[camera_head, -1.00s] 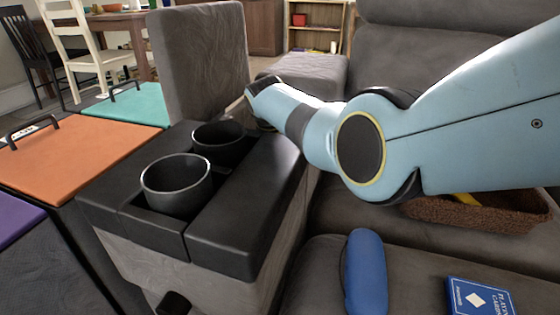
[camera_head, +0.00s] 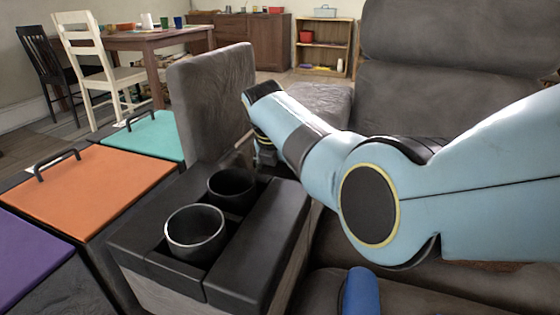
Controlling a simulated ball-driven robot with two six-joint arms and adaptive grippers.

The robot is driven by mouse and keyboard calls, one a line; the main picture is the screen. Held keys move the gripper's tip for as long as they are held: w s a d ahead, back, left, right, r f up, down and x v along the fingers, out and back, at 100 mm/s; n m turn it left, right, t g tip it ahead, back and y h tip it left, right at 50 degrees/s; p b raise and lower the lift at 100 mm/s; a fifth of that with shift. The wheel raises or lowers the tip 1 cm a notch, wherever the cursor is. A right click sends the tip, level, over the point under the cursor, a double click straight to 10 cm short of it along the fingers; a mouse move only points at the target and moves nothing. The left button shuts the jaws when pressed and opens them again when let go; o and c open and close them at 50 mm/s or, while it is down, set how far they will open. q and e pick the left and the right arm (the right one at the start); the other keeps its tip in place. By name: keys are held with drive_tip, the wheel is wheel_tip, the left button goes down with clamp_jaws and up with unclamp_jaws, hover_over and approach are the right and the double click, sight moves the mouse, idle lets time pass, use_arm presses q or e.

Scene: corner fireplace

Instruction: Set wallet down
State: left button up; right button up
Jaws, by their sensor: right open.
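My right arm reaches in from the right over the grey sofa. Its wrist bends down behind the black console (camera_head: 262,262), at the console's far end. My right gripper (camera_head: 266,158) shows only in part there. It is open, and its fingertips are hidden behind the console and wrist. I see no wallet in this view. My left gripper is not in view.
The console has two dark cup holders, a near one (camera_head: 195,232) and a far one (camera_head: 232,188). A grey upright cushion (camera_head: 212,95) stands behind it. Orange (camera_head: 90,188), teal (camera_head: 150,138) and purple (camera_head: 28,255) lids lie left. A blue case (camera_head: 361,294) lies on the seat.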

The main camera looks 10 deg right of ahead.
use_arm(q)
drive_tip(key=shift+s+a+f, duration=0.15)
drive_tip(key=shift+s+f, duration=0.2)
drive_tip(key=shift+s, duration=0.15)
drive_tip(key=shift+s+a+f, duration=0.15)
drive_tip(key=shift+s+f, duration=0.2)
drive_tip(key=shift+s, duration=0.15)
